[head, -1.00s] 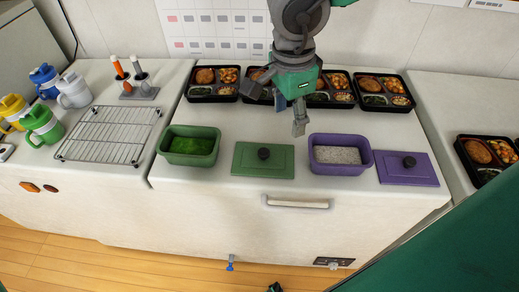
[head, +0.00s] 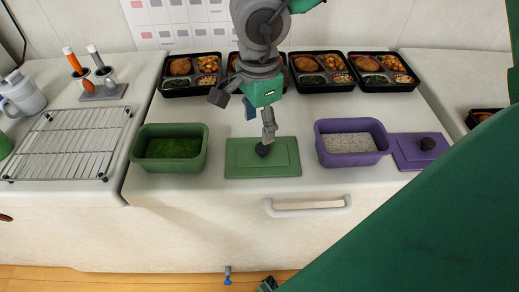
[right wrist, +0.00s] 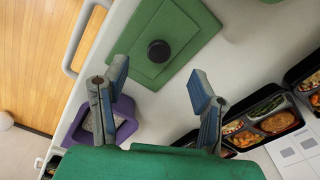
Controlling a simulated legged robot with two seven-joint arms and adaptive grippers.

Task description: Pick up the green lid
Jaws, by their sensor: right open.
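The green lid (head: 240,165) with its round dark knob (head: 263,149) lies flat on the white counter, between the green container and the purple container. My right gripper (head: 262,125) is over the knob, fingers pointing down, and a finger overlaps the knob in the head view. In the right wrist view, the gripper (right wrist: 159,79) is open, its fingers apart and empty. The lid (right wrist: 140,68) and knob (right wrist: 159,50) show just past the fingertips, with the knob between their lines.
The green container (head: 170,165) with green contents stands left of the lid. The purple container (head: 352,160) with pale grains stands right, then a purple lid (head: 408,160). Several bento trays (head: 192,91) line the back. A wire rack (head: 70,146) lies left.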

